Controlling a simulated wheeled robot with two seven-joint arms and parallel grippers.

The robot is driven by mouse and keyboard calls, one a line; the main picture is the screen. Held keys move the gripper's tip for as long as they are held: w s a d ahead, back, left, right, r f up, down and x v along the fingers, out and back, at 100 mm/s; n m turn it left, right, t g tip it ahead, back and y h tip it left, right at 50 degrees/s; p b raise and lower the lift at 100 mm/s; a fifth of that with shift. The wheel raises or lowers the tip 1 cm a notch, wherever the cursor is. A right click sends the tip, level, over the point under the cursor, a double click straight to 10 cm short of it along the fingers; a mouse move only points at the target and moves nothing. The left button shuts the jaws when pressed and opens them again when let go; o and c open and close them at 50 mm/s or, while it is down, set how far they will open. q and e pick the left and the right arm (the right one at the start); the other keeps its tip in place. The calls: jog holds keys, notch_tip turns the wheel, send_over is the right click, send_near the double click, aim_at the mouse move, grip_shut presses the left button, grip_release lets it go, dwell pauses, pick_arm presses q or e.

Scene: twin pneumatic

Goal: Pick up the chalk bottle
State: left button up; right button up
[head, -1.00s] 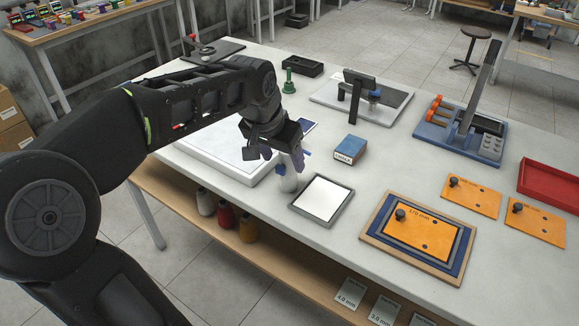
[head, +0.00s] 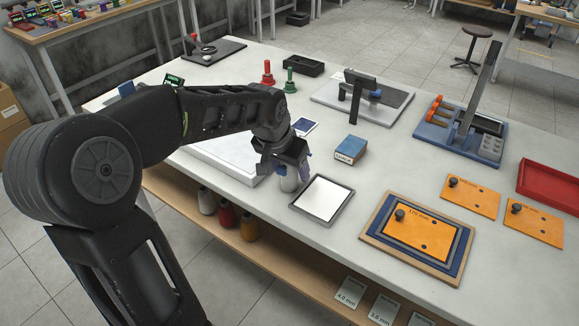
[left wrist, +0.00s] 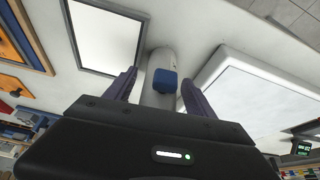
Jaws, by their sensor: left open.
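The chalk bottle (head: 289,182) is a pale bottle standing on the table, mostly hidden in the head view behind my left gripper (head: 288,165). In the left wrist view the bottle (left wrist: 160,97) shows a grey-white body and a blue part (left wrist: 165,81). My left gripper (left wrist: 157,90) is open there, with one purple-grey finger on each side of the bottle. I cannot tell whether the fingers touch it. My right gripper is not in view.
A framed white panel (head: 321,199) lies just right of the bottle, and a large white board (head: 222,160) lies to its left. A blue box (head: 350,150) stands behind. An orange plate on a blue mat (head: 421,232) lies further right.

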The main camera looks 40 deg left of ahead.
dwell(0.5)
pick_arm(q)
grip_shut()
dwell(0.5)
